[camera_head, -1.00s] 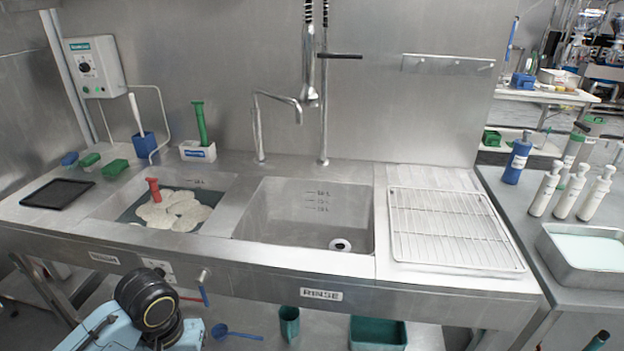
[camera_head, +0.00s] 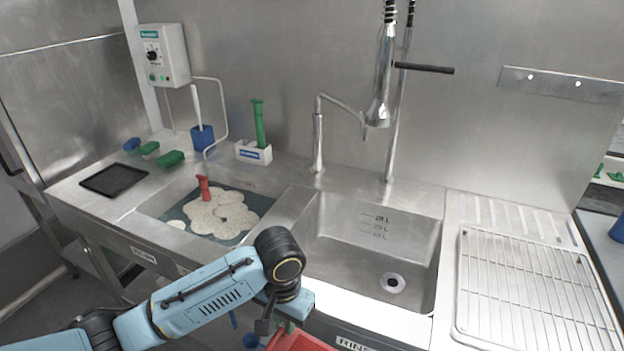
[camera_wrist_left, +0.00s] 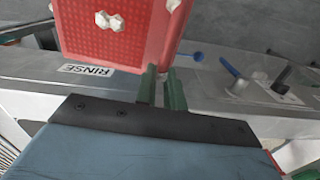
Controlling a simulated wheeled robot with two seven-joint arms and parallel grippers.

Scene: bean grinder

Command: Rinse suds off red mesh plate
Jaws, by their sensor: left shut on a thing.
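A red mesh plate (camera_head: 300,342) shows at the bottom edge of the head view, mostly cut off. In the left wrist view the red plate (camera_wrist_left: 118,38) carries white suds clumps (camera_wrist_left: 110,22). My left gripper (camera_wrist_left: 162,84) is shut on the plate's edge, its green fingers on either side. In the head view the left gripper (camera_head: 284,322) is at the front edge of the sink counter. The rinse basin (camera_head: 335,225) is empty, with a drain (camera_head: 392,283) at its bottom. A spray head (camera_head: 378,105) hangs above it. My right gripper is not in view.
The left basin holds foamy suds (camera_head: 222,215) and a red-handled tool (camera_head: 203,187). A wire rack (camera_head: 535,290) lies on the right drainboard. A slim faucet (camera_head: 318,140) stands behind the basins.

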